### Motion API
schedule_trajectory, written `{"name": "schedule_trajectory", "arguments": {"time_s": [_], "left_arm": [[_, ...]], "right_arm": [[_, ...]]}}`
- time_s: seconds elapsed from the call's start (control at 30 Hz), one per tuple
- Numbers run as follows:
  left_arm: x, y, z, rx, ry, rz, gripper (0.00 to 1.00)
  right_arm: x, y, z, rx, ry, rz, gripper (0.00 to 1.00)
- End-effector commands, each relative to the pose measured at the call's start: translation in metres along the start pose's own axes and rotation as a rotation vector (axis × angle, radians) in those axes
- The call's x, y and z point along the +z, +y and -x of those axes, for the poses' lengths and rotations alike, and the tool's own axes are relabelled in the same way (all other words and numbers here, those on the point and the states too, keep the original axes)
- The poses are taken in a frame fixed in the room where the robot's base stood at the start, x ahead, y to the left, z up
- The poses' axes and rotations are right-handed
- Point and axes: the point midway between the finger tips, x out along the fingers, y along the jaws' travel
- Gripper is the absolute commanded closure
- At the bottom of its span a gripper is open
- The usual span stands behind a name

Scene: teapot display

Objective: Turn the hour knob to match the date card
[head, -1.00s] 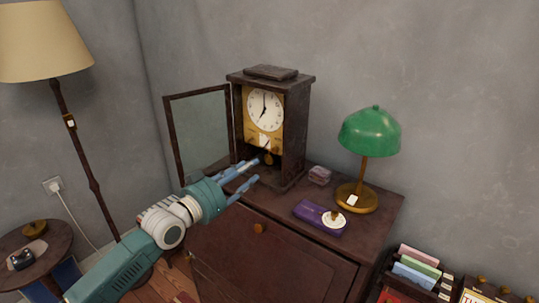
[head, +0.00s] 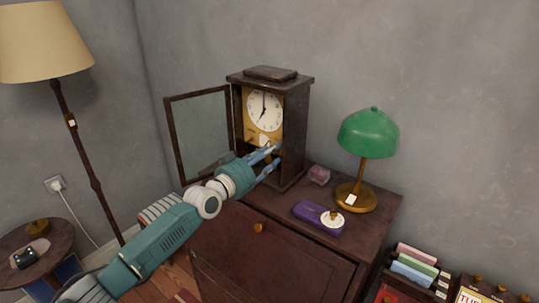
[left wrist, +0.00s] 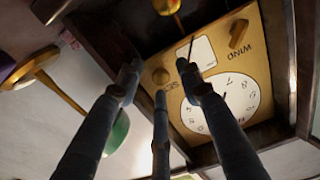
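The wooden clock (head: 296,130) stands on the cabinet with its glass door (head: 201,130) open to the left. Its white dial (head: 264,111) reads about seven. In the left wrist view, the dial (left wrist: 222,105) appears turned over. A round brass knob (left wrist: 160,76) sits by partly covered lettering, perhaps "SET"; another brass knob (left wrist: 238,33) is beside "WIND". No readable date card shows. My right gripper is out of view.
A green lamp (head: 368,135) and a purple box (head: 307,212) with a white-and-gold piece stand right of the clock. A small pinkish box (head: 319,175) sits behind. The open door stands close to my left arm.

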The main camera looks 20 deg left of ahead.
Motion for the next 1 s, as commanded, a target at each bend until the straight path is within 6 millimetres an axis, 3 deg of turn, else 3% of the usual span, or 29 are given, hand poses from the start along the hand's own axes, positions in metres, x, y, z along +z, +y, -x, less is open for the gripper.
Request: {"name": "schedule_trajectory", "arguments": {"time_s": [0.07, 0.2, 0.27, 0.67, 1.0], "left_arm": [[0.000, 0.000, 0.000, 0.000, 0.000, 0.000, 0.63], [0.000, 0.000, 0.000, 0.000, 0.000, 0.000, 0.91], [0.000, 0.000, 0.000, 0.000, 0.000, 0.000, 1.00], [0.002, 0.000, 0.000, 0.000, -0.001, 0.040, 1.00], [0.003, 0.001, 0.000, 0.000, -0.003, 0.264, 1.00]], "right_arm": [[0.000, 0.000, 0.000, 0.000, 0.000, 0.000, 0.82], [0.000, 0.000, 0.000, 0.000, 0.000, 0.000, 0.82], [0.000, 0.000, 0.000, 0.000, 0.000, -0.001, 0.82], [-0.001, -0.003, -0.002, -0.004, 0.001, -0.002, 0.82], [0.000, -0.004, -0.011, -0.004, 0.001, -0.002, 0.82]]}}
